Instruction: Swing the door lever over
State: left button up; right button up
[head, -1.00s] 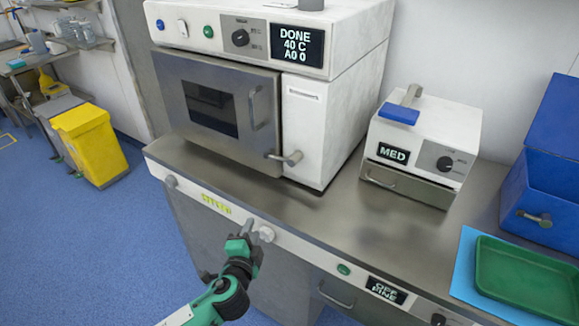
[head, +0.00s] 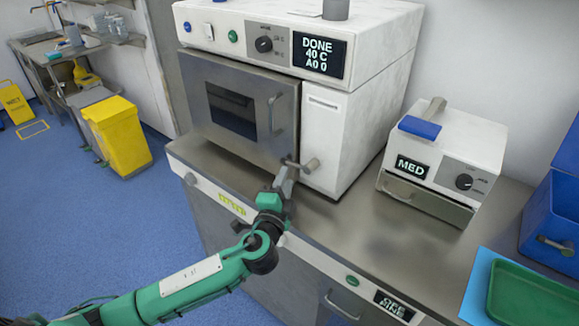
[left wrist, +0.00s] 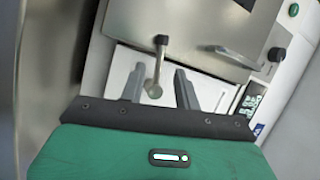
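The door lever (head: 311,166) is a short grey bar with a rounded knob end, low beside the right edge of the steel oven door (head: 262,148). The door looks closed. My left gripper (head: 287,176) is at the lever, its grey fingers pointing up towards it. In the left wrist view the lever (left wrist: 158,66) shows between the two spread fingers of my left gripper (left wrist: 159,80), with gaps on both sides. The gripper is open and does not grip it. My right gripper is out of view.
The white machine (head: 330,130) has a screen reading DONE, 40 C. A smaller white unit (head: 455,140) marked MED, a blue box (head: 548,215) and a green tray (head: 530,300) stand to the right. The steel counter (head: 370,225) between is clear.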

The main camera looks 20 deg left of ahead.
pick_arm(q)
jog(key=w, duration=0.4)
jog(key=shift+w+a+r+p, duration=0.1)
jog(key=shift+w+r+p, duration=0.1)
jog(key=shift+p, duration=0.2)
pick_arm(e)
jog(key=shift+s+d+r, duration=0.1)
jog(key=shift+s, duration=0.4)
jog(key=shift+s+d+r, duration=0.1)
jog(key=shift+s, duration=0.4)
pick_arm(q)
grip_shut()
